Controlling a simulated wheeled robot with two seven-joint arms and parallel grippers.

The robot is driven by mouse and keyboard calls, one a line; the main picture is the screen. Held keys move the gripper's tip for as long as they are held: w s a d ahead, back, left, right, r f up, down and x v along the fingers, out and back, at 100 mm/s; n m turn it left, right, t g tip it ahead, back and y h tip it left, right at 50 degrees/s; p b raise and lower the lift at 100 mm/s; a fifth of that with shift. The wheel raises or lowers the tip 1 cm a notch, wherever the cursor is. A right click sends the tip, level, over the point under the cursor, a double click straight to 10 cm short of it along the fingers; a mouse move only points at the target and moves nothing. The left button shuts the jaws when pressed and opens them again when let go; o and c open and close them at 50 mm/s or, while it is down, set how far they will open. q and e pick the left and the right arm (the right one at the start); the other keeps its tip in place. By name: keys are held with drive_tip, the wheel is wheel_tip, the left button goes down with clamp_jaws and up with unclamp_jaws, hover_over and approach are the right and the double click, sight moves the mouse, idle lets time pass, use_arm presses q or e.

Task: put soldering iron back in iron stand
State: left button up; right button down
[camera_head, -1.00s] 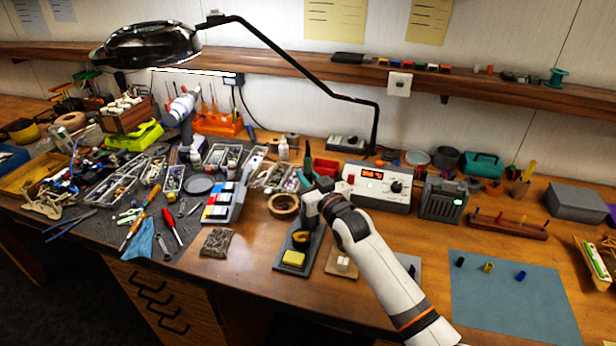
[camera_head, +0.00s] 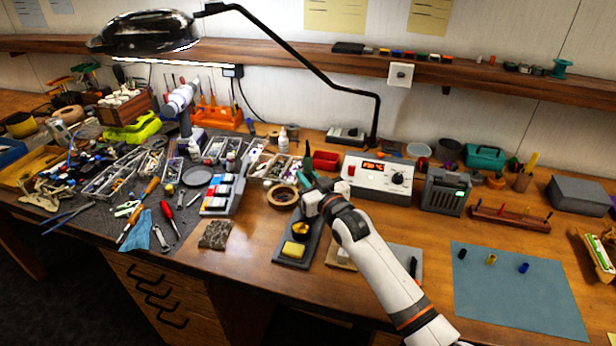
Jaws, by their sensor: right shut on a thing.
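The iron stand (camera_head: 292,251) is a dark rectangular base with a yellow sponge at its front and a round holder with yellow filling behind it. My right gripper (camera_head: 309,192) is just above and behind the stand's back end, reached over from the right. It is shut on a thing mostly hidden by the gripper. A small teal piece (camera_head: 302,179) shows beside the fingers; it may be part of the soldering iron, but I cannot tell. The iron's tip is not visible. My left gripper is not in view.
A white soldering station (camera_head: 378,180) with a red display stands behind the gripper. A roll of tape (camera_head: 282,196) lies left of it. A blue-grey mat (camera_head: 515,292) with small caps is at right. Bare wood lies between stand and rock-like block (camera_head: 215,234).

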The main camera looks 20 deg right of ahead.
drive_tip(key=c, duration=0.8)
unclamp_jaws()
drive_tip(key=shift+s+d+r+p, duration=0.1)
drive_tip(key=shift+s+r+p, duration=0.05)
drive_tip(key=shift+s+p, duration=0.3)
drive_tip(key=shift+s+d+r+p, duration=0.1)
drive_tip(key=shift+s+r+p, duration=0.05)
drive_tip(key=shift+s+p, duration=0.3)
drive_tip(key=shift+s+d+r+p, duration=0.15)
drive_tip(key=shift+s+r+p, duration=0.1)
drive_tip(key=shift+s+p, duration=0.5)
drive_tip(key=shift+s+d+r+p, duration=0.15)
drive_tip(key=shift+s+r+p, duration=0.05)
drive_tip(key=shift+s+p, duration=0.55)
drive_tip(key=shift+s+d+r+p, duration=0.15)
drive_tip(key=shift+s+r+p, duration=0.1)
drive_tip(key=shift+s+p, duration=0.45)
drive_tip(key=shift+s, duration=0.35)
